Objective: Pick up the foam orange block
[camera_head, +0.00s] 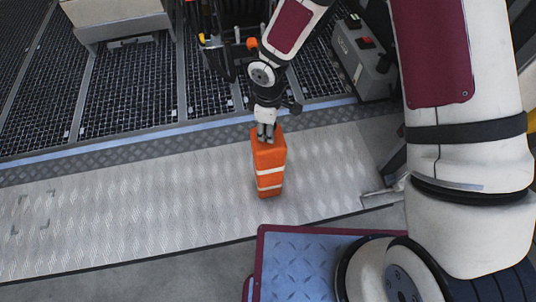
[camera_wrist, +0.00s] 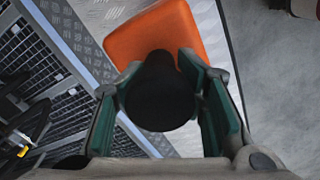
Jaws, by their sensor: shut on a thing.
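The foam orange block (camera_head: 270,174) is a tall orange block with two pale bands. In the head view it is upright over the light tread-plate strip; I cannot tell whether its base touches the plate. My gripper (camera_head: 266,132) is at its top end, pointing down, with the fingers shut on it. In the wrist view the orange top of the block (camera_wrist: 158,35) shows beyond the fingers of my gripper (camera_wrist: 160,85). A round black part hides the middle of the grasp there.
The tread-plate strip (camera_head: 120,215) is clear to the left of the block. Dark grating (camera_head: 130,85) lies behind it. A grey box with a red button (camera_head: 362,58) stands at the back right. A pale bench-like object (camera_head: 118,20) is at the upper left.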

